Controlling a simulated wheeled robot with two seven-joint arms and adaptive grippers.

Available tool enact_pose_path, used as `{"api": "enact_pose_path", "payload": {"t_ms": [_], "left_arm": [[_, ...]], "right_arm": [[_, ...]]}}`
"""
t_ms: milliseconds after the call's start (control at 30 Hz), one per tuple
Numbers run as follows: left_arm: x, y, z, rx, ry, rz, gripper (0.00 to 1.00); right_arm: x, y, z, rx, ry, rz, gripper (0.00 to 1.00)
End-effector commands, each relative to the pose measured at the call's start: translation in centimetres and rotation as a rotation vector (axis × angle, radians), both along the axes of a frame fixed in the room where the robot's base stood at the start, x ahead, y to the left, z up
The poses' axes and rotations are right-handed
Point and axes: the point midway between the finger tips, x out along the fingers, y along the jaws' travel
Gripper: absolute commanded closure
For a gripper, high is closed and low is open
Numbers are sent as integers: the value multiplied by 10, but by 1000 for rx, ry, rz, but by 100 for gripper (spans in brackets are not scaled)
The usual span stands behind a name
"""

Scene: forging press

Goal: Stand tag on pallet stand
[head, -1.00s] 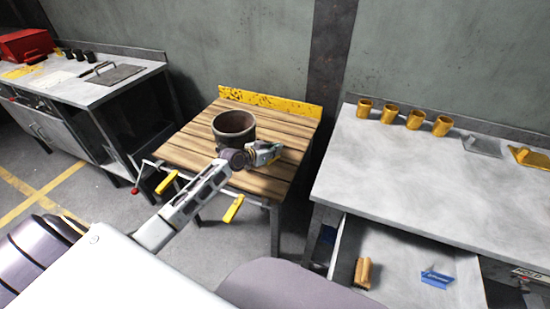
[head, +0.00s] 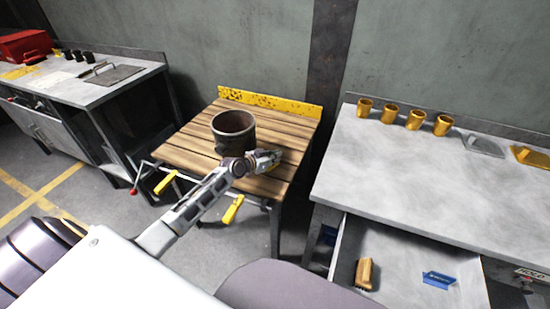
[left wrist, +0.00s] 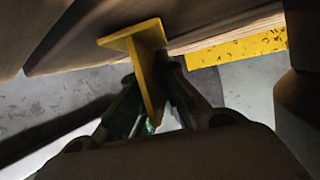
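The pallet stand (head: 205,125) is a slatted wooden table with a yellow board along its back edge. A yellow tag (left wrist: 150,80) with a flat base plate and an upright plate shows in the left wrist view. My left gripper (head: 268,160) is low over the front right of the stand, beside the pot. In the left wrist view its fingers (left wrist: 153,98) are closed on both sides of the tag's upright plate. The base plate faces the wooden slats; I cannot tell whether it touches them. My right gripper is out of view.
A rusty round pot (head: 234,128) stands on the pallet stand, close to my left gripper. A grey bench (head: 430,180) with several brass cups is at right. Its open drawer holds a brush (head: 365,274) and a blue tag (head: 438,279). Another bench (head: 115,90) is at left.

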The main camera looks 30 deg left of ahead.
Motion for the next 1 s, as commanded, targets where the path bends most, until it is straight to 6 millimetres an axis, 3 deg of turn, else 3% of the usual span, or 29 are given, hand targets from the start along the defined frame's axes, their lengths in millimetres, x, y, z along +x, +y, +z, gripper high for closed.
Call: {"api": "enact_pose_path", "payload": {"t_ms": [467, 700, 1000], "left_arm": [[0, 0, -2, 0, 0, 0, 100], [0, 0, -2, 0, 0, 0, 73], [0, 0, -2, 0, 0, 0, 73]], "right_arm": [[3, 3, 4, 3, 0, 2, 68], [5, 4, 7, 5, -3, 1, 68], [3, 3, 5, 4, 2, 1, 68]]}}
